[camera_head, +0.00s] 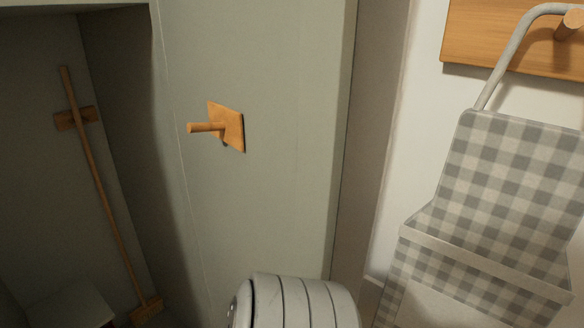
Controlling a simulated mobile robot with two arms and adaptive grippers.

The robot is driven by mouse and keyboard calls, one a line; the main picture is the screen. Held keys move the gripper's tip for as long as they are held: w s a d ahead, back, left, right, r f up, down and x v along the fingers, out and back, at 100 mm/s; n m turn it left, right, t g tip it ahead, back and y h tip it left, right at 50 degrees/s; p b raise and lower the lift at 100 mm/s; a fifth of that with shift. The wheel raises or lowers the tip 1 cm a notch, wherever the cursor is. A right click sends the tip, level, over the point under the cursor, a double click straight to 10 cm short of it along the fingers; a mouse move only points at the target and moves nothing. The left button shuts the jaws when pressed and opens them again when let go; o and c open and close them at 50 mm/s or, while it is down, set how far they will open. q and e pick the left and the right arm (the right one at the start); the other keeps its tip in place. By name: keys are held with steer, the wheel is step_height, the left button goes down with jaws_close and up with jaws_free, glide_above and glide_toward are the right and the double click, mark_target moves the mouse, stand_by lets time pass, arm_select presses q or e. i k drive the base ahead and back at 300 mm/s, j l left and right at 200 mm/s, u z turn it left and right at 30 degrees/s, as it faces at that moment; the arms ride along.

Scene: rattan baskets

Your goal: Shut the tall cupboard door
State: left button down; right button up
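The tall cupboard door (270,205) appears as a grey-green panel in the middle of the head view, standing open beside the dark cupboard interior (30,190). A wooden peg on a square plate (227,126) sticks out from the panel face towards the left. The panel's lower end is out of view. Neither my left nor my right gripper is in view.
A wooden broom-like tool (98,190) leans inside the cupboard at the left. On the right, a checked fabric bag on a grey frame (510,180) hangs near a wooden peg board (480,45).

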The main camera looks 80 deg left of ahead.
mark_target(257, 94)
steer(key=u, duration=1.75)
